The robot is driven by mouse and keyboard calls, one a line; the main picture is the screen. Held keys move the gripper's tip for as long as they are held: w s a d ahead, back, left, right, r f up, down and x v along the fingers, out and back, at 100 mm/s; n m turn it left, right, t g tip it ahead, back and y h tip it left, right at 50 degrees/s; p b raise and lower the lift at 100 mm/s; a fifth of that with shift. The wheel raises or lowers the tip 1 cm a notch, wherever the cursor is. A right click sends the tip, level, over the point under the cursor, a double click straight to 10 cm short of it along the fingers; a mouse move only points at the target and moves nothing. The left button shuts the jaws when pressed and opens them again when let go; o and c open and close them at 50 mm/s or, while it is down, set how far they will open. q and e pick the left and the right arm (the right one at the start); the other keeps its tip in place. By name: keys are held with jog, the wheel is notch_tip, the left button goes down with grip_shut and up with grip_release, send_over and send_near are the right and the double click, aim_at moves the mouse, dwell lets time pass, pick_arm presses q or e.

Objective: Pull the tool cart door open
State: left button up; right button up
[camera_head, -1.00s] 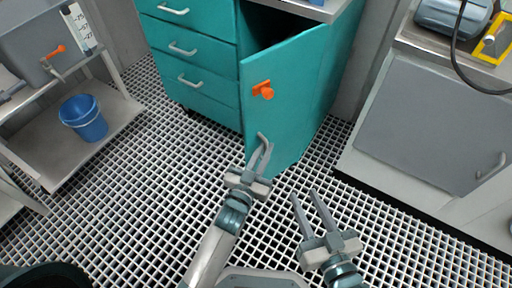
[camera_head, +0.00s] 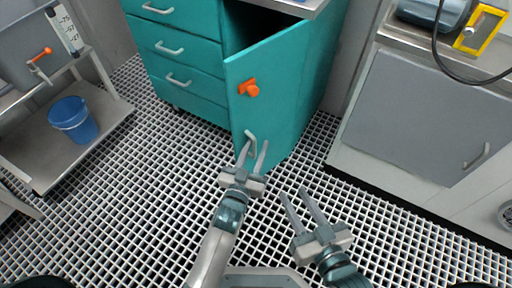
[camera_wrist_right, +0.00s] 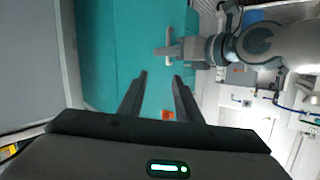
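The teal tool cart (camera_head: 181,56) stands at top centre in the head view, with its door (camera_head: 279,98) partly open and a dark gap above the door's top edge. The door carries an orange latch knob (camera_head: 250,88) and a grey bar handle (camera_head: 249,137) low near its free edge. My left gripper (camera_head: 253,150) is open, its fingers on either side of the handle's lower part; contact cannot be told. In the right wrist view the left gripper also appears beside the handle (camera_wrist_right: 168,42). My right gripper (camera_head: 295,193) is open and empty over the floor, right of the left one.
A grey cabinet (camera_head: 416,118) stands at right, with a worktop above. A shelf cart (camera_head: 100,133) with a blue bucket (camera_head: 73,119) stands at left. The grating floor (camera_head: 135,205) in front of the tool cart is clear.

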pick_arm(q)
jog(key=shift+s+a, duration=0.1)
jog(key=shift+s, duration=0.05)
